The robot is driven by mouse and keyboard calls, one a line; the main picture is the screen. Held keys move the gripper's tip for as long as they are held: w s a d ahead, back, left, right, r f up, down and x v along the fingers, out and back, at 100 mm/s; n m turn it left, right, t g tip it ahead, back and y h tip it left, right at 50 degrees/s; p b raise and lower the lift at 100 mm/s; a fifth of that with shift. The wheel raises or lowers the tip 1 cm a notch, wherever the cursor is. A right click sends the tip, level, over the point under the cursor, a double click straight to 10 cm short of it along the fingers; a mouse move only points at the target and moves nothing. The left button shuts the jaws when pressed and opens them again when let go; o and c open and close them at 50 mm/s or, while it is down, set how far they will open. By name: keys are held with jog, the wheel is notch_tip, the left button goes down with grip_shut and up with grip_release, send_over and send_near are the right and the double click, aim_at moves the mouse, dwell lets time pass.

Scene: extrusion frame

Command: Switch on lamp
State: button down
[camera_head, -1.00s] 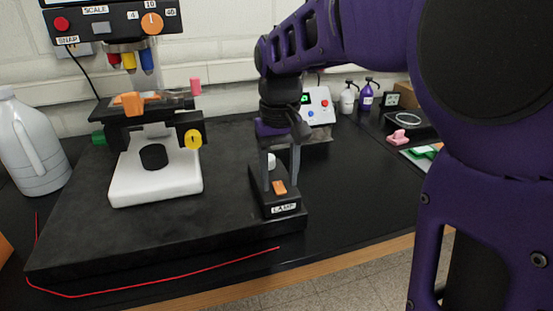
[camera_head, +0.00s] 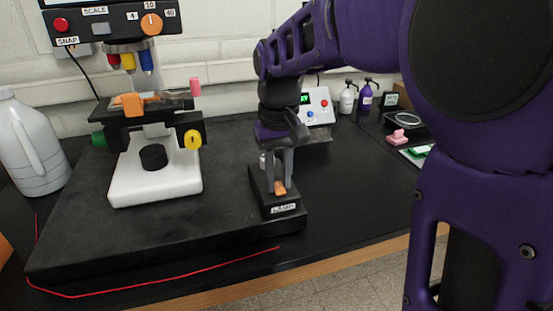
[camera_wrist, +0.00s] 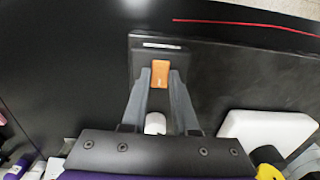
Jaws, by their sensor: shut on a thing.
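The lamp switch is an orange rocker (camera_head: 280,187) on a black box with a white label (camera_head: 284,208) at the front right of the microscope base. In the wrist view the orange rocker (camera_wrist: 160,73) lies between the fingertips, on the dark box (camera_wrist: 148,52). My gripper (camera_head: 279,184) reaches down from above, its grey fingers closed in on the rocker's two sides. A white knob (camera_wrist: 155,123) stands on the box behind the rocker, between the fingers. I cannot tell from the rocker's tilt whether the lamp is on.
A red line (camera_head: 160,285) runs along the front. A control box (camera_head: 318,106) and bottles (camera_head: 347,98) stand behind. Bare bench lies right of the box.

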jog(key=p, duration=0.2)
jog(key=g+p, duration=0.1)
jog(key=shift+w+r+p, duration=0.2)
jog(key=shift+r+p, duration=0.15)
jog(key=shift+p, duration=0.05)
jog(key=shift+w+f+g+h+p, duration=0.1)
jog(key=shift+g+h+p, duration=0.3)
jog(key=shift+p, duration=0.65)
jog(key=shift+w+a+f+g+p, duration=0.1)
jog(key=shift+f+g+p, duration=0.15)
jog(key=shift+g+p, duration=0.25)
jog(key=c, duration=0.7)
grip_release()
jog(key=v, duration=1.7)
jog(key=shift+r+p, duration=0.15)
jog(key=shift+p, duration=0.2)
